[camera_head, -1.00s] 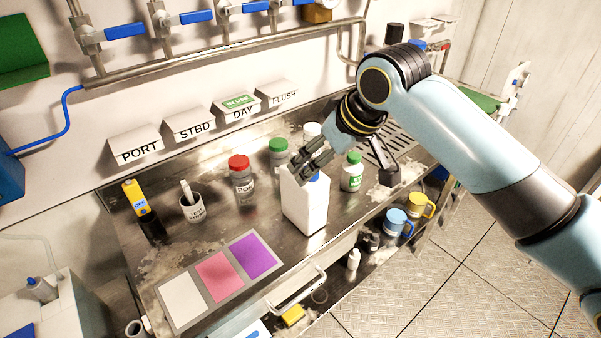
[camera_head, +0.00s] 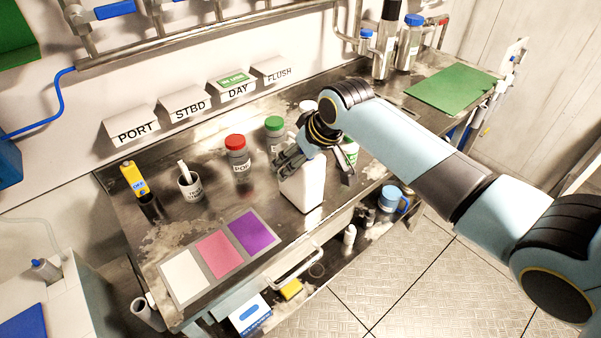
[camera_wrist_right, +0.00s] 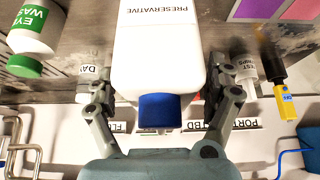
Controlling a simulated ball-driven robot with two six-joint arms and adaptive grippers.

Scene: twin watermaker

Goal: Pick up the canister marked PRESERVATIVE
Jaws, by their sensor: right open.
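The white canister (camera_head: 303,190) stands upright on the metal bench. In the right wrist view the canister (camera_wrist_right: 157,45) reads PRESERVATIVE and has a blue cap (camera_wrist_right: 160,110). My right gripper (camera_head: 290,158) is at the top of the canister in the head view and hides its cap. In the right wrist view my right gripper (camera_wrist_right: 164,82) is open, with one finger on each side of the canister. A narrow gap shows at the left finger; whether the right finger touches is unclear. My left gripper is not in view.
A red-capped bottle (camera_head: 238,160) and a green-capped bottle (camera_head: 274,135) stand left of and behind the canister. An eye wash bottle (camera_wrist_right: 32,32) is close beside it. A colour mat (camera_head: 190,278) lies at the front left. A cup (camera_head: 190,187) stands near the yellow meter (camera_head: 133,178).

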